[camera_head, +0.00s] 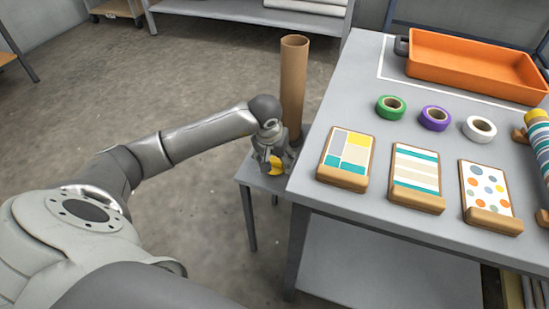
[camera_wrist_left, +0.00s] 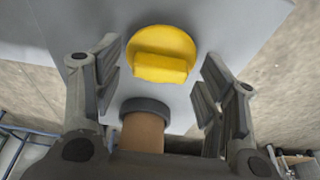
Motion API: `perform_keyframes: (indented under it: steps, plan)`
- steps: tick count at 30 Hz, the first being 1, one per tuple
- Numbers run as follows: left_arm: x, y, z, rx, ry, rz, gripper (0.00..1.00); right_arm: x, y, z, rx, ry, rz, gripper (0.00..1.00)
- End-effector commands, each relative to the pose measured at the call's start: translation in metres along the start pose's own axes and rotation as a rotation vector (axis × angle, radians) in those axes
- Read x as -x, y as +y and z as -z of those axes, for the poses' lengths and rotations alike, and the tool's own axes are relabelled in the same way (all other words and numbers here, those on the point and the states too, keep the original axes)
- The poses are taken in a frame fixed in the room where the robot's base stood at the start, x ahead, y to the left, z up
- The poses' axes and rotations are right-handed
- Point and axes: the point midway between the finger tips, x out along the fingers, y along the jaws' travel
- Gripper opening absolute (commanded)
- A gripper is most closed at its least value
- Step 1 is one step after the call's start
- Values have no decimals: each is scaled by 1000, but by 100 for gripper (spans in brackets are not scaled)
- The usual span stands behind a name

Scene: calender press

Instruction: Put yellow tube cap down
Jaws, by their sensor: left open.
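The yellow tube cap (camera_wrist_left: 162,48) lies on the small grey side table (camera_wrist_left: 205,25), a round disc with a raised grip bar. My left gripper (camera_wrist_left: 163,78) is open above it, with a finger on each side and visible gaps between the cap and both fingers. In the head view the left gripper (camera_head: 273,158) is over the side table (camera_head: 250,176), and the cap (camera_head: 275,166) shows partly behind its fingers. A brown cardboard tube (camera_head: 293,85) stands upright just beyond the gripper. In the wrist view its lower part (camera_wrist_left: 143,135) meets a dark ring. My right gripper is not in view.
The large grey table (camera_head: 410,235) stands close on the right. It bears pattern cards in wooden holders (camera_head: 345,160), green (camera_head: 391,107), purple (camera_head: 435,118) and white (camera_head: 479,128) tape rolls, and an orange tray (camera_head: 475,65). Open floor (camera_head: 210,75) lies left of the tube.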

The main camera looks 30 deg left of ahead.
Motion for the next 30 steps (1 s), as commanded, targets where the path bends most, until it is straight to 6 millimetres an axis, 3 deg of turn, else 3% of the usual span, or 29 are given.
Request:
perform_keyframes:
  steps: [8,21,30]
  plan:
    - [4,0,1,0,0,0,65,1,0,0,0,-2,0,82]
    - [92,0,2,-1,4,0,65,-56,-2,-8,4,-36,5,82]
    - [122,0,1,0,0,-1,65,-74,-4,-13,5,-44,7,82]
